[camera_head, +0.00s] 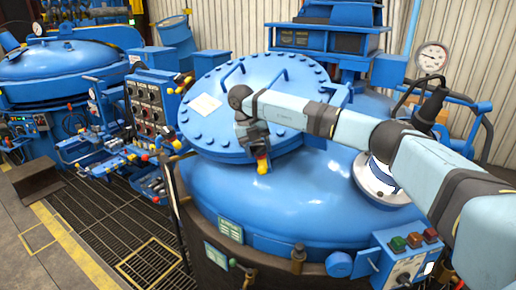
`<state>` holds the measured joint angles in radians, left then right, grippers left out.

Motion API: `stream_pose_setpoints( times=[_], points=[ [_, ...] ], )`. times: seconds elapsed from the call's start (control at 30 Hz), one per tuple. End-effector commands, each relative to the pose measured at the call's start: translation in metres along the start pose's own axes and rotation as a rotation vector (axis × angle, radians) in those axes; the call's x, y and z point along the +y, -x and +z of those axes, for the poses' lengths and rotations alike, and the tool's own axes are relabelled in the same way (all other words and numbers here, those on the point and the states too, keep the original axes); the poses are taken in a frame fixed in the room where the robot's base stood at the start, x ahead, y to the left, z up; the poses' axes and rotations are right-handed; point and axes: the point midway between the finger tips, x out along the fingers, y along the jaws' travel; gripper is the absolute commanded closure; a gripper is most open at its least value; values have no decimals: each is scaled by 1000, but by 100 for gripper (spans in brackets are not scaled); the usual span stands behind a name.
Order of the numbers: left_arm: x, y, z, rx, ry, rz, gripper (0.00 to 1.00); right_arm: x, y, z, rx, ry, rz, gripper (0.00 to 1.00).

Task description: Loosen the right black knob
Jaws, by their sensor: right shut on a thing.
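My right arm reaches in from the right across the lid. My right gripper (256,136) points down at the front edge of the round blue lid (230,95). It is shut on the dark clamp piece there, which I take as the right black knob; the jaws hide most of it. A red and yellow end (262,165) shows just below the gripper. A similar dark fitting with red and yellow parts (185,84) sits at the lid's left edge. My left gripper is not in view.
The blue furnace dome (300,195) lies below the lid. A control box (408,258) with coloured buttons is at the lower right, and a panel with several knobs (155,103) at the left. A pressure gauge (432,57) stands behind. Floor grating (115,225) lies at the lower left.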

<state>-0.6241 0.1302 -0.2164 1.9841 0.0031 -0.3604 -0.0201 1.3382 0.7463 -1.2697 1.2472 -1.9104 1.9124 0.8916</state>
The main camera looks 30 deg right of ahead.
Motion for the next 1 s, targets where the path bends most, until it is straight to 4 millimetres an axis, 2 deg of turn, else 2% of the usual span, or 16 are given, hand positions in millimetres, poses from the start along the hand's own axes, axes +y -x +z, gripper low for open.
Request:
stream_pose_setpoints(
  times=[0.2,0.23,0.3,0.33,0.6,0.73,0.87,1.0],
  points=[
    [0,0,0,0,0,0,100,0,1,0,-3,-1,1,69],
    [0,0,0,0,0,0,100,0,1,0,-3,-2,1,41],
    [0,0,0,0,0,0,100,0,1,0,-2,-2,1,25],
    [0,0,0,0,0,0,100,0,1,0,-2,-2,1,20],
    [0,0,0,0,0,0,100,0,1,0,-1,-2,1,20],
    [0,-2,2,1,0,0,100,0,8,0,-2,-2,2,20],
    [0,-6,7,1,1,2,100,1,29,0,-4,-2,3,20],
    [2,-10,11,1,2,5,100,1,64,0,-6,-2,2,20]
  ],
)
